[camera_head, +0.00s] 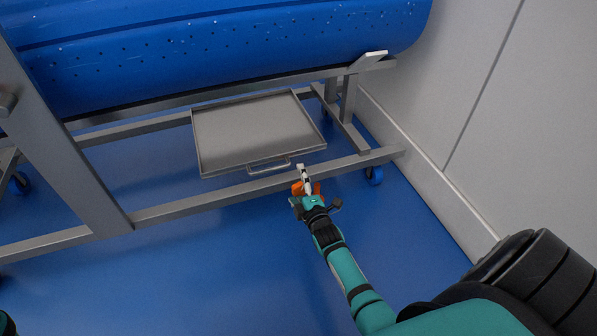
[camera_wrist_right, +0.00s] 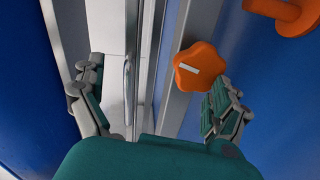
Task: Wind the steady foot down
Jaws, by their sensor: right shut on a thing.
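The foot's contact with the floor is hidden.
A blue perforated tub (camera_head: 220,45) lies on the steel frame (camera_head: 180,209). A shallow metal tray (camera_head: 250,130) with a handle (camera_head: 268,166) hangs just behind the rail. A caster (camera_head: 374,175) and the wall (camera_head: 440,100) are to the right. The front blue floor is clear.

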